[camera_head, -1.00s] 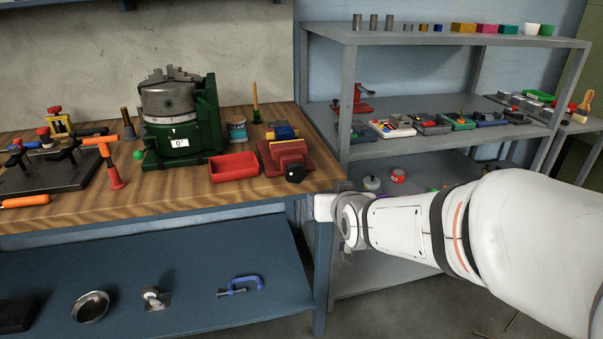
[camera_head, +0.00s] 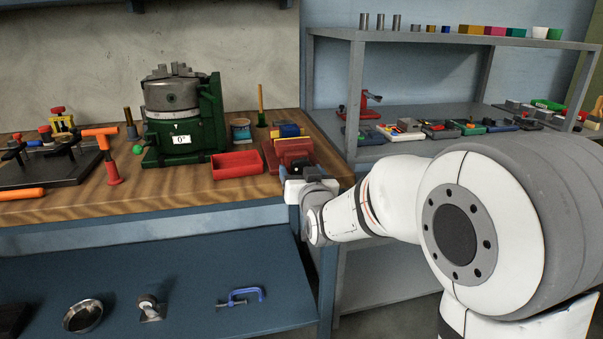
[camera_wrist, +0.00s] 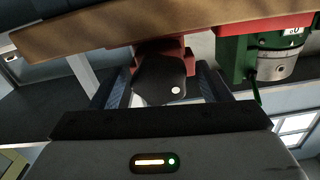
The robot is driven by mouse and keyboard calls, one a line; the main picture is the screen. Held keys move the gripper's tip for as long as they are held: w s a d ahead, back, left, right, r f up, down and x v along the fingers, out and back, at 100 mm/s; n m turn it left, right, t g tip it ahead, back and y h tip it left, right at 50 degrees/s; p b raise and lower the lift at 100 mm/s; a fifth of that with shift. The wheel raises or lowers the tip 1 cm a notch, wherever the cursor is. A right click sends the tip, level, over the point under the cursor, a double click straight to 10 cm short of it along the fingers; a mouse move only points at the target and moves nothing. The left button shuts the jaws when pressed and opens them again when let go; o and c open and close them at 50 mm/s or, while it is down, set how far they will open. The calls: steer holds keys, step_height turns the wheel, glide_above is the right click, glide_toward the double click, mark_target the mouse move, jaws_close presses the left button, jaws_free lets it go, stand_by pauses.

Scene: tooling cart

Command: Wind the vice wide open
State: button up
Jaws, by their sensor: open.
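The red vice (camera_head: 292,148) stands at the right front corner of the wooden bench. Its body also shows in the wrist view (camera_wrist: 160,47), where the picture is upside down. The vice's black handle knob, with a white dot, shows in the wrist view (camera_wrist: 160,82); in the head view my gripper hides most of it. My gripper (camera_head: 300,172) is at the front of the vice. It is open, and in the wrist view its fingers (camera_wrist: 161,84) stand on either side of the knob. I cannot tell whether they touch it.
A red tray (camera_head: 237,165) sits just left of the vice. A green rotary table (camera_head: 180,132) stands behind the tray. Blue and yellow pieces (camera_head: 287,129) are at the back of the vice. A grey shelf rack (camera_head: 352,100) stands close on the right.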

steer(key=shift+w+a, duration=0.1)
steer(key=shift+w, duration=0.2)
steer(key=c, duration=1)
steer(key=shift+o, duration=0.2)
